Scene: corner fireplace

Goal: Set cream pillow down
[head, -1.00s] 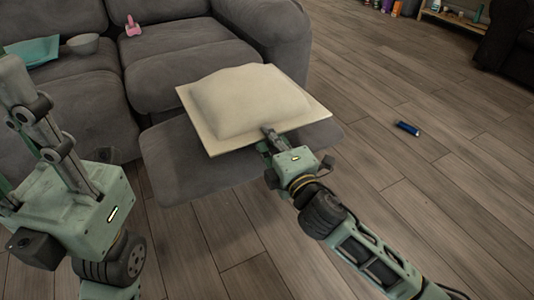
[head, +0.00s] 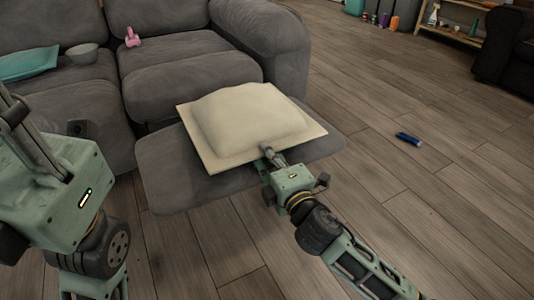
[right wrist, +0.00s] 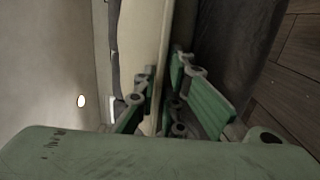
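The cream pillow (head: 247,122) lies roughly flat over the grey extended footrest (head: 172,178) of the sofa. I cannot tell whether it rests fully on it or hangs just above. My right gripper (head: 267,152) is at the pillow's near edge. In the right wrist view the fingers (right wrist: 163,92) sit on either side of the pillow's thin edge (right wrist: 143,30), closed on it. My left gripper's housing (head: 68,195) is at the left of the head view, away from the pillow. Its fingertips are not clearly visible.
The grey sofa (head: 185,70) stands behind, with a teal item (head: 28,63), a grey bowl (head: 82,53) and a pink object (head: 132,38) on its seats. A blue cylinder (head: 408,139) lies on the wooden floor. The floor at right is mostly clear; a shelf (head: 455,32) stands far back.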

